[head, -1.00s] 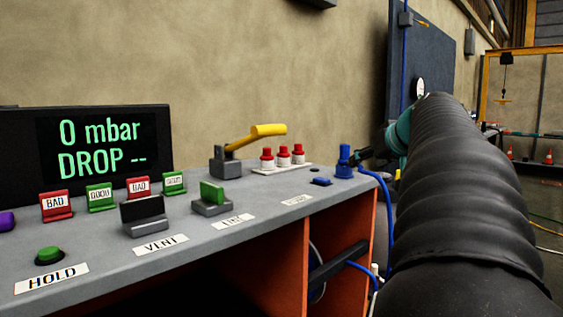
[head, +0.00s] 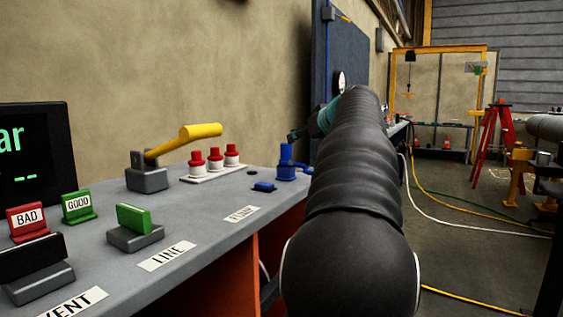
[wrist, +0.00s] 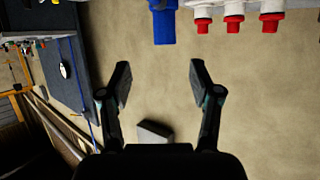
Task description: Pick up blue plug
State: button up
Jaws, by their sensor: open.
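The blue plug (head: 286,153) stands upright in a blue base at the back right corner of the grey bench. It also shows at the top of the wrist view (wrist: 163,24), beyond my fingertips and roughly in line with the gap between them. My gripper (wrist: 161,80) is open and empty, its two dark fingers spread apart. In the head view the gripper (head: 296,134) is small, dark and close to the plug, and my arm hides part of the area to its right.
Red-capped white plugs (head: 215,158) stand in a row left of the blue plug. A yellow-handled lever (head: 148,178), a flat blue piece (head: 264,187) and a green switch (head: 134,219) are on the bench (head: 200,225). A dark panel (head: 345,65) stands behind my arm.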

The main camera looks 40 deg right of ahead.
aim_at(286, 144)
jog(key=shift+a+p+x, duration=0.15)
jog(key=shift+p+x, duration=0.3)
jog(key=shift+x, duration=2.25)
jog(key=shift+a+p+x, duration=0.15)
jog(key=shift+p+x, duration=0.3)
jog(key=shift+x, duration=2.25)
jog(key=shift+f, duration=0.1)
grip_shut()
